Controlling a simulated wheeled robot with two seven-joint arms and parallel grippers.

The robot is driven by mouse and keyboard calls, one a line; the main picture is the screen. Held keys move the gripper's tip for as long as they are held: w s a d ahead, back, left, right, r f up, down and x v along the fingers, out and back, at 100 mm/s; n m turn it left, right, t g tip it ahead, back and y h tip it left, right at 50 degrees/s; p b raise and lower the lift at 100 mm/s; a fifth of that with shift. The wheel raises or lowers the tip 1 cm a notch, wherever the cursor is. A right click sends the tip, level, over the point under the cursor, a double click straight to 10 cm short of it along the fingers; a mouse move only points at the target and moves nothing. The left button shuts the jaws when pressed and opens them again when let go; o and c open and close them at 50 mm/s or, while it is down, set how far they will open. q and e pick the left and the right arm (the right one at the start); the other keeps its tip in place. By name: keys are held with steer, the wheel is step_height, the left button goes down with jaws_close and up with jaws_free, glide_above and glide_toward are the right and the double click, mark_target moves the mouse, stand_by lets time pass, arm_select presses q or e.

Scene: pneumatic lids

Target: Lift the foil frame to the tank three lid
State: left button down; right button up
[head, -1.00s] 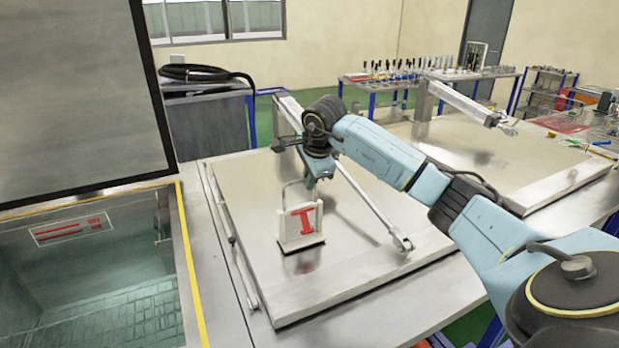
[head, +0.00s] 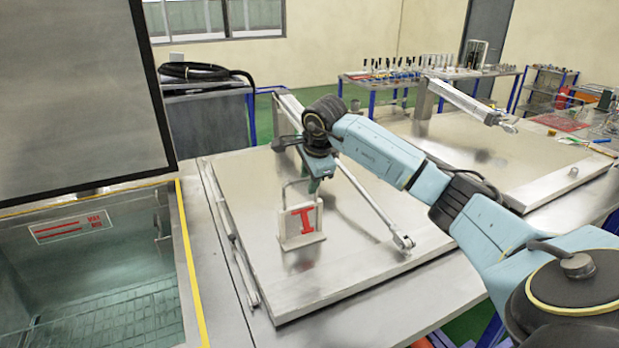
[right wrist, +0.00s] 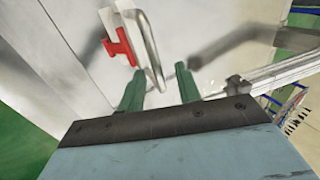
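The foil frame (head: 298,226) is a pale upright plate with a red I-shaped mark, a foot and a thin metal loop handle. It stands on the closed steel lid in the middle (head: 235,200). It also shows at the top of the right wrist view (right wrist: 118,38), its handle ahead of the fingers. My right gripper (head: 312,184) is just above the frame by the handle, fingers pointing down. In the right wrist view its two green fingers (right wrist: 160,80) are spread with nothing held between them. My left gripper is not in view. No lid number is readable.
A tank at left (head: 100,290) is open under a raised dark panel (head: 75,90). A diagonal strut (head: 372,203) crosses the middle lid right of the frame. Another closed lid (head: 500,160) lies at right. A bench with tools (head: 385,76) stands behind.

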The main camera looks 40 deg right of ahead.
steer(key=w+r+p+v, duration=0.1)
steer(key=p+v, duration=0.4)
steer(key=v, duration=0.7)
steer(key=w+d+r+p+v, duration=0.1)
steer(key=w+p+v, duration=0.2)
steer(key=v, duration=0.9)
steer(key=shift+d+r+p, duration=0.2)
steer(key=shift+d+p, duration=0.05)
steer(key=shift+p, duration=0.7)
